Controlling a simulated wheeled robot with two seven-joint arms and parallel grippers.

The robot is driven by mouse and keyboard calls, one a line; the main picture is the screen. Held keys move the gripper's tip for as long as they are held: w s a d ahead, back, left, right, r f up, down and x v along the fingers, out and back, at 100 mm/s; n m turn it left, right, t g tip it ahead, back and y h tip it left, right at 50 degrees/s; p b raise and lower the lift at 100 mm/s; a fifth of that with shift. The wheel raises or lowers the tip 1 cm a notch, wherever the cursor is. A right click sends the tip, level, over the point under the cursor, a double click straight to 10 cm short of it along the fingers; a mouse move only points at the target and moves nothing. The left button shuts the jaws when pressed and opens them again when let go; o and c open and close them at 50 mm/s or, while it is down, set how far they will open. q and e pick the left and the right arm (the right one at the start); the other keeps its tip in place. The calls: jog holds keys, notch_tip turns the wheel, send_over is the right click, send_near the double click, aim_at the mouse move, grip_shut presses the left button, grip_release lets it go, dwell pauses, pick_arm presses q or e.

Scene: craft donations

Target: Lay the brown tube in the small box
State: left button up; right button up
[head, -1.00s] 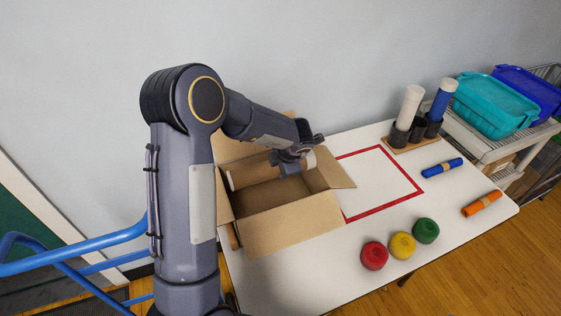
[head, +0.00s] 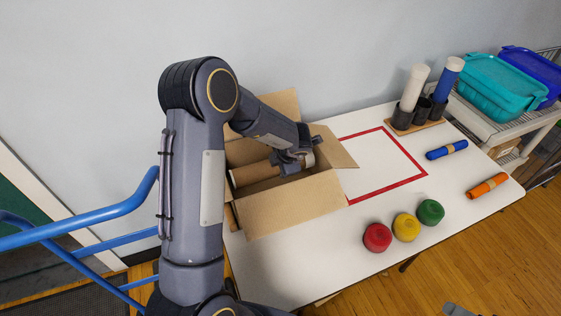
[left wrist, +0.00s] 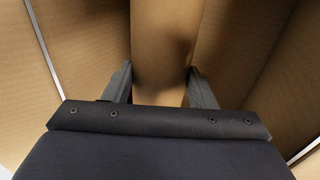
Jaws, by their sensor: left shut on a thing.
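The brown tube (head: 256,173) lies roughly level inside the open cardboard box, below its rim, running across the picture. The small box (head: 292,207) stands on the table's left part with its flaps folded out. My left gripper (head: 290,166) reaches down into the box and is shut on the tube. In the left wrist view the tube (left wrist: 163,45) runs between the two fingers (left wrist: 160,85), with cardboard walls on both sides. Whether the tube touches the box floor is hidden.
A red-taped rectangle (head: 424,169) right of the box is empty. Red (head: 377,237), yellow (head: 406,227) and green (head: 431,211) round things stand at the front. Blue (head: 447,150) and orange (head: 487,185) rolls lie right. A holder (head: 418,124) with white and blue tubes stands behind.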

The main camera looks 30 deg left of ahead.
pick_arm(q)
jog(key=shift+f, duration=0.1)
jog(key=o, duration=1.5)
jog(key=v, duration=0.8)
jog(key=shift+a, duration=0.1)
